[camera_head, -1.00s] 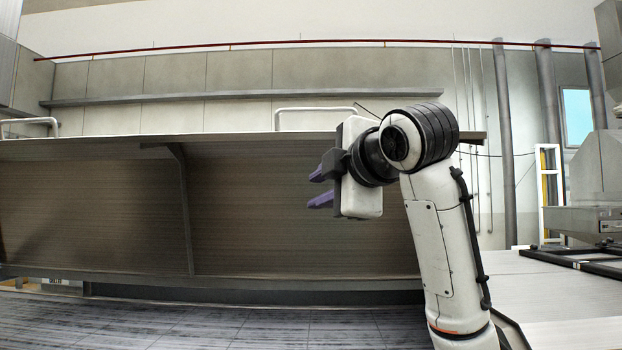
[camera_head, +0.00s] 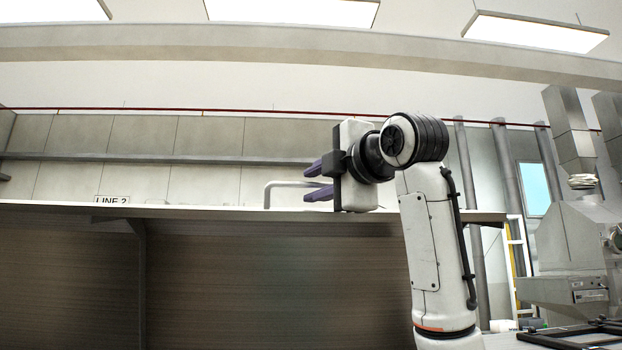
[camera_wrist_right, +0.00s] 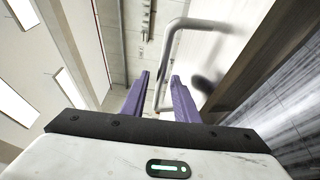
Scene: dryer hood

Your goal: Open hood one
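The hood (camera_head: 270,285) is a broad brown ribbed panel with a pale top edge, filling the lower left of the head view. A grey tubular handle (camera_head: 267,192) stands on its top edge, partly hidden by my right gripper. My right gripper (camera_head: 312,181) has two purple fingers, apart and pointing left at handle height. In the right wrist view, the fingers of the gripper (camera_wrist_right: 158,80) are open, and the long bar of the handle (camera_wrist_right: 168,55) shows between them. I cannot tell whether they touch it. My left gripper is not in view.
A sign reading "LINE 2" (camera_head: 112,199) shows behind the hood's top edge. Grey machinery (camera_head: 575,245) and a dark frame (camera_head: 575,335) are at the right. Vertical pipes (camera_head: 466,190) line the back wall.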

